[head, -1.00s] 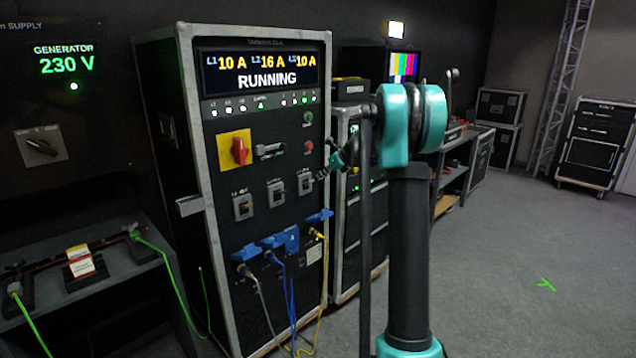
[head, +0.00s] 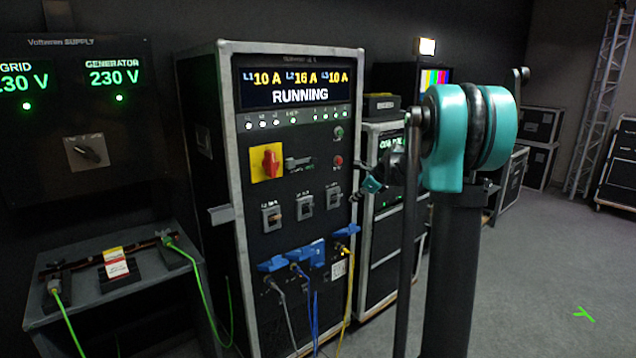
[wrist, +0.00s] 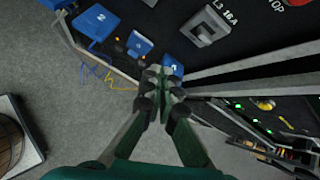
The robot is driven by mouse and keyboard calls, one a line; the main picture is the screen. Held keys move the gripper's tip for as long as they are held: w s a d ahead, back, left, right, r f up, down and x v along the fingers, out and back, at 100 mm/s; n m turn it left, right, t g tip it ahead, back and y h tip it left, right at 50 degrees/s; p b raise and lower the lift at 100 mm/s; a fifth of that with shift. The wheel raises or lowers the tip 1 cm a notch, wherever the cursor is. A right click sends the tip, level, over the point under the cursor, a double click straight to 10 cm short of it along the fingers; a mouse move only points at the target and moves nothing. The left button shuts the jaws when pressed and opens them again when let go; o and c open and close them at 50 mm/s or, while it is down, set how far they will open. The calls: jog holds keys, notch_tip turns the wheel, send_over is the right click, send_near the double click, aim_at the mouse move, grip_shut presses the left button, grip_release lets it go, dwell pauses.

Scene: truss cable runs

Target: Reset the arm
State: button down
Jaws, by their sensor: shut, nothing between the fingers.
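My arm, teal and black, stands at the right of the head view. Its wrist end is partly seen in front of the right edge of the power cabinet (head: 225,150); the fingers are not clear there. In the wrist view my gripper (wrist: 165,92) is shut and empty, its fingertips together. It points toward the cabinet's black front panel (wrist: 250,50), and blue socket covers (wrist: 98,22) lie left of and above the fingertips. I cannot tell how far the fingertips are from the panel.
The cabinet screen (head: 297,87) reads RUNNING. Grey, blue and yellow cables hang from its blue sockets (head: 312,254). A grey side bench (head: 195,290) with green cables stands at the left. A second rack (head: 382,240) stands behind my arm. The floor (head: 540,290) at the right is open.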

jog(key=s+f+n+g+h, duration=0.1)
jog(key=s+f+n, duration=0.5)
jog(key=s, duration=0.8)
jog(key=s+f+n+g+h, duration=0.1)
jog(key=s+f+n+h, duration=0.1)
jog(key=s+f+n, duration=0.4)
jog(key=s+f+n+h, duration=0.2)
jog(key=s+f+n, duration=0.4)
jog(key=s+n, duration=0.6)
jog(key=s+d, duration=0.1)
jog(key=s, duration=1)
jog(key=shift+g, duration=0.4)
jog(key=shift+f, duration=0.1)
